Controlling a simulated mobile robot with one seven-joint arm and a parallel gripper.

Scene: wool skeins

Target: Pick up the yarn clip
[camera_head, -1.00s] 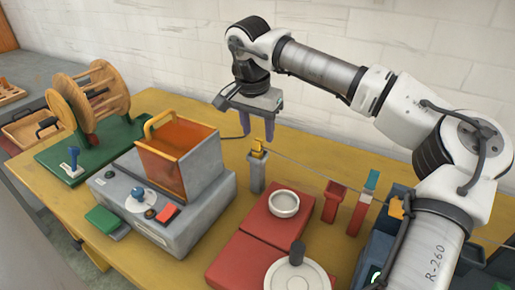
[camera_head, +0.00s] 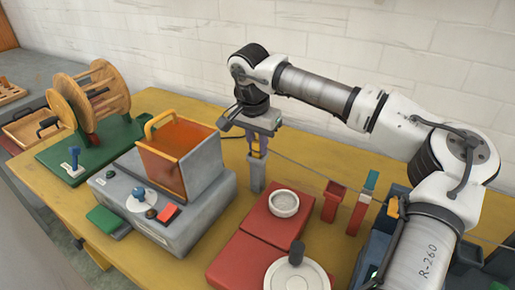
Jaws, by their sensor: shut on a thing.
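The yellow yarn clip (camera_head: 256,151) sits at the top of a grey post (camera_head: 257,177) on the yellow table, right of the grey machine. My gripper (camera_head: 257,148) points down over the post, with its purple fingers around the clip. The gripper is shut on the clip, whose lower part shows just above the post top. The fingers partly hide the clip, and I cannot tell whether it still touches the post.
A grey machine (camera_head: 206,222) with an orange box (camera_head: 165,165) stands close on the left. A red block (camera_head: 270,218) with a white bowl (camera_head: 284,203) lies in front right. Red posts (camera_head: 333,200) stand right. A thin line of yarn (camera_head: 305,166) runs rightward from near the post.

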